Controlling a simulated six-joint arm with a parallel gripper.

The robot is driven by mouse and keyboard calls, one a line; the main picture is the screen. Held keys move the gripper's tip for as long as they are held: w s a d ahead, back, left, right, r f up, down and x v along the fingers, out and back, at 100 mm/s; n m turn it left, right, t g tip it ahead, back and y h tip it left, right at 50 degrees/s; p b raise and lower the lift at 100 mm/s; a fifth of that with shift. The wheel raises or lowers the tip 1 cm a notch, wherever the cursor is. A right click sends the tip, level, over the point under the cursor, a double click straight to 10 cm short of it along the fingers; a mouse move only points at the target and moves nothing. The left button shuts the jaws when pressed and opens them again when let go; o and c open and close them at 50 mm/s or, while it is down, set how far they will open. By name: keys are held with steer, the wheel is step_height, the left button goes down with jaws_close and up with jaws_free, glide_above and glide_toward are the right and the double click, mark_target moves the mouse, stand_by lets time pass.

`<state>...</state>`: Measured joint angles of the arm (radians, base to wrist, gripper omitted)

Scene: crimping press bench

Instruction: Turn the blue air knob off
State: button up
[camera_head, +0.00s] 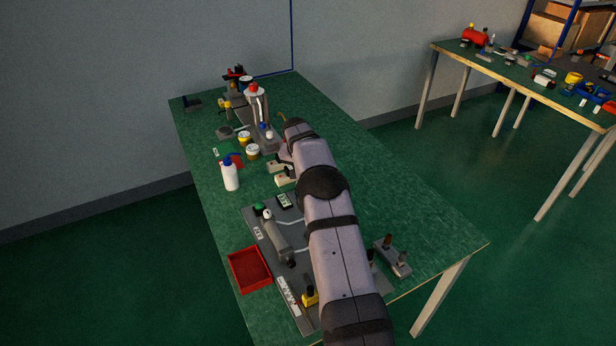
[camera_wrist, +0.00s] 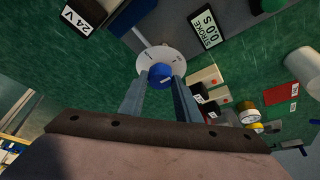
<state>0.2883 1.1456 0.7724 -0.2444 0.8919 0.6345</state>
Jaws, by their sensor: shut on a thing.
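The blue air knob (camera_wrist: 159,73) stands at the centre of a white dial plate (camera_wrist: 168,56) in the wrist view. My gripper (camera_wrist: 160,79) has one finger on each side of the knob and is shut on it. The dial's marks are too small to read, so I cannot tell the knob's setting. In the head view my arm hides the gripper and the knob.
In the wrist view, a stroke display (camera_wrist: 207,27) and pale blocks (camera_wrist: 206,82) lie right of the knob. In the head view, a white bottle (camera_head: 230,178) and a red tray (camera_head: 249,284) are left of my arm. The bench's right side (camera_head: 400,210) is mostly clear.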

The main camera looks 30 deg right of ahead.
steer(key=o, duration=1.1)
steer(key=shift+c, duration=0.2)
steer(key=b+v, duration=0.2)
steer(key=v, duration=0.5)
steer(key=shift+r, duration=0.2)
steer(key=shift+s+a, duration=0.1)
